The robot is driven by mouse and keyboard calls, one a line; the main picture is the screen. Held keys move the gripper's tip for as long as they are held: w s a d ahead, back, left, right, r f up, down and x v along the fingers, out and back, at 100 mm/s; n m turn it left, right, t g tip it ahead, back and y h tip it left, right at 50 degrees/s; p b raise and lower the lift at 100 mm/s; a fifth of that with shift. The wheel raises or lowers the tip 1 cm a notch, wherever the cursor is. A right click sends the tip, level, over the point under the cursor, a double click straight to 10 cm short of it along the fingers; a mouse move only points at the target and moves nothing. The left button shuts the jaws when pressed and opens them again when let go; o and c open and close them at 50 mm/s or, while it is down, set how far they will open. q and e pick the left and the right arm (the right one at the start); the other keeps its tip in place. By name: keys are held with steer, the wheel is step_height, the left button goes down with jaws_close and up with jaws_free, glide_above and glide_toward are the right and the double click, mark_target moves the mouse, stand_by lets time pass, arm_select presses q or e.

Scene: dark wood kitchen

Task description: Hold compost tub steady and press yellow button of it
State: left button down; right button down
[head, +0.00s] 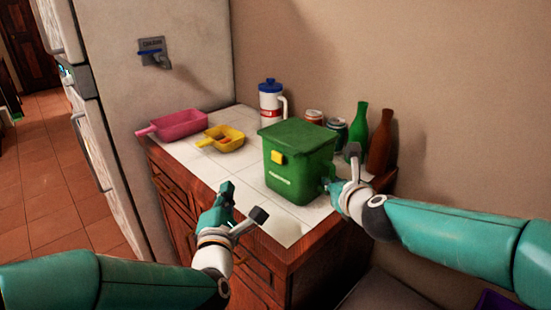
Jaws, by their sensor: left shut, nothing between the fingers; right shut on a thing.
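The green compost tub (310,160) stands upright on the white counter top, with its lid down. Its yellow button (277,157) is on the front face, near the left edge and below the lid. My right gripper (328,184) is at the tub's lower right side, shut on part of it; the exact contact is partly hidden. My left gripper (227,188) is shut and empty, in front of the tub and to its left, apart from the button.
A pink scoop (180,125) and a yellow scoop (226,140) lie left of the tub. A white-and-blue jug (271,103), cans (314,117), a green bottle (359,125) and a brown bottle (380,145) stand behind it. The counter's front left is clear.

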mark_target(273, 156)
arm_select(q)
steer(key=shift+t, duration=0.8)
steer(key=r, duration=0.1)
steer(key=s+d+r, duration=0.1)
steer(key=r, duration=0.1)
steer(key=shift+s+d+r, duration=0.3)
steer(key=shift+d, duration=0.1)
steer(key=w+d, duration=0.6)
steer(key=shift+d, duration=0.15)
stand_by(0.6)
steer(key=shift+w+d, duration=0.1)
steer(key=shift+w, duration=0.05)
steer(key=shift+w+d, duration=0.2)
steer(key=shift+w+d+h, duration=0.3)
steer(key=shift+w+d, duration=0.15)
steer(key=shift+d, duration=0.2)
stand_by(1.4)
